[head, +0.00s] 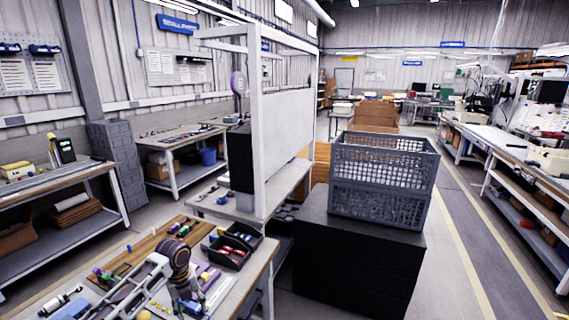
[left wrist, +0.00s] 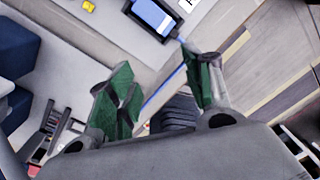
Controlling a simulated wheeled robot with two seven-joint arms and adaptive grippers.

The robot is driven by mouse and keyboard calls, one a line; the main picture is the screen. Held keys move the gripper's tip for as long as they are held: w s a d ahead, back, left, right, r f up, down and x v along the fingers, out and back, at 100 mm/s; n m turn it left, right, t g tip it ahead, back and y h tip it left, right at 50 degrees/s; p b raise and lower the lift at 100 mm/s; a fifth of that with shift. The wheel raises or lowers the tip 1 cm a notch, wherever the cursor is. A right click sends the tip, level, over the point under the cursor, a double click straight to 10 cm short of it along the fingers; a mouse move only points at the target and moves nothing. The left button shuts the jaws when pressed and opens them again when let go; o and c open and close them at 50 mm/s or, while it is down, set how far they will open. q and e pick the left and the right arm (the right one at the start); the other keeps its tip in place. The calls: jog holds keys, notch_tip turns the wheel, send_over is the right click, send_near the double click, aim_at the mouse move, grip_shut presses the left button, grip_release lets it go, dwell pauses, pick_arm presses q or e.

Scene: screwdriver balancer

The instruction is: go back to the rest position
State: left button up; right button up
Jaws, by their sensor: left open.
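My left arm reaches in at the bottom left of the head view, and its gripper (head: 185,301) is low over the near workbench (head: 222,298). In the left wrist view the two green-padded fingers of this gripper (left wrist: 162,92) stand well apart, with nothing held between them. A pale surface and a blue line show beyond the gap. My right gripper is not in view.
A black two-part bin (head: 236,247) with small parts stands on the bench beside my left gripper. A wooden board (head: 135,258) with coloured items lies farther left. A grey crate (head: 381,178) stands on a black cabinet (head: 355,250). The aisle at right is clear.

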pick_arm(q)
jog(key=s+d+f+n+t+h, duration=0.1)
jog(key=s+d+f+n, duration=0.4)
jog(key=s+d+n, duration=0.7)
jog(key=s+a+r+n+t+y, duration=0.1)
jog(key=s+a+r+n, duration=0.1)
jog(key=s+n, duration=0.6)
jog(key=s+a+r+n+t, duration=0.1)
jog(key=s+a+r+n, duration=0.1)
jog(key=s+n, duration=0.5)
jog(key=s+f+g, duration=0.1)
jog(key=s+f, duration=0.2)
jog(key=f, duration=3.1)
jog(key=s+a+f, duration=0.2)
jog(key=s+f, duration=0.7)
jog(key=s, duration=0.2)
jog(key=s+a+f+g, duration=0.1)
jog(key=s+a+f, duration=0.1)
jog(key=s+f, duration=0.7)
jog(key=shift+s+a+f, duration=0.2)
jog(key=shift+s+f, duration=0.1)
jog(key=shift+s, duration=0.85)
